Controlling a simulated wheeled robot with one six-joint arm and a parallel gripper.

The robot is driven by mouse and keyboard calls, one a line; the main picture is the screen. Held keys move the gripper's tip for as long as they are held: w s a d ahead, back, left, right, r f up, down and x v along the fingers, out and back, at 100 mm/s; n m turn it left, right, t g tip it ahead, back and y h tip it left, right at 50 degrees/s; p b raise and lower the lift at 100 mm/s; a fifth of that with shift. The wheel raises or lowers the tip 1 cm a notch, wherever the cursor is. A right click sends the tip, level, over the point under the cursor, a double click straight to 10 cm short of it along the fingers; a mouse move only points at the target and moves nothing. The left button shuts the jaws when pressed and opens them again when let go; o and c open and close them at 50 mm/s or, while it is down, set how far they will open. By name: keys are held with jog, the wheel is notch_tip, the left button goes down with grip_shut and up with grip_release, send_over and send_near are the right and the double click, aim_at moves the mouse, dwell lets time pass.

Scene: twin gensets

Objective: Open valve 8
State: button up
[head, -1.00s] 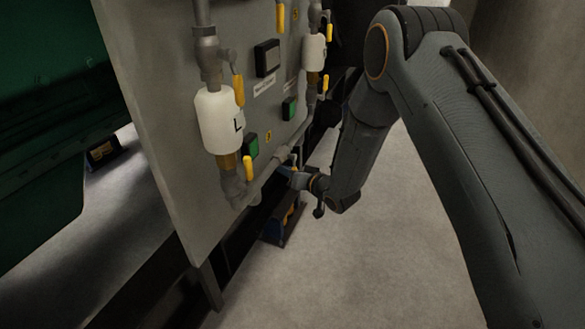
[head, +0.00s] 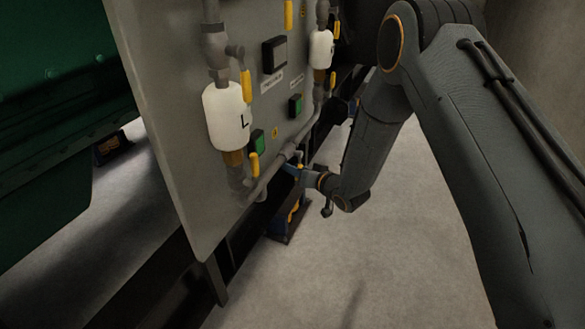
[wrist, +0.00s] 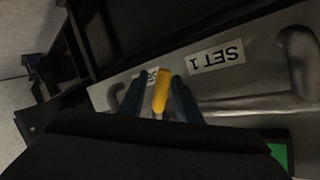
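A yellow valve handle (wrist: 160,90) stands between the two blue fingers of my gripper (wrist: 158,92) in the wrist view. The fingers are apart, one on each side of the handle, with a visible gap on the left; contact on the right I cannot tell. A small white label (wrist: 151,72) behind the handle is mostly covered, so its number is unreadable. In the head view my gripper (head: 291,168) is at the lower pipe (head: 270,178) of the grey panel (head: 180,130). The handle between the fingers is too small to make out clearly there.
Above on the panel are a white tank marked L (head: 226,115), a second white tank (head: 320,50), several other yellow handles and green buttons (head: 295,104). A SET 1 label (wrist: 216,57) is near the handle.

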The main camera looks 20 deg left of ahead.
jog(key=v, duration=0.6)
jog(key=shift+d, duration=0.2)
jog(key=shift+r, duration=0.1)
jog(key=shift+c, duration=0.3)
jog(key=shift+d+m, duration=0.15)
jog(key=shift+m, duration=0.15)
jog(key=c, duration=0.7)
jog(key=shift+d+m, duration=0.75)
jog(key=shift+m, duration=0.45)
grip_shut()
jog(key=d+f+m, duration=0.1)
jog(key=d+m, duration=0.6)
jog(key=m, duration=0.7)
jog(key=w+a+f, duration=0.1)
jog(key=w+a, duration=0.1)
jog(key=a, duration=0.6)
jog(key=shift+a+m+g+y, duration=0.3)
jog(key=shift+a, duration=0.1)
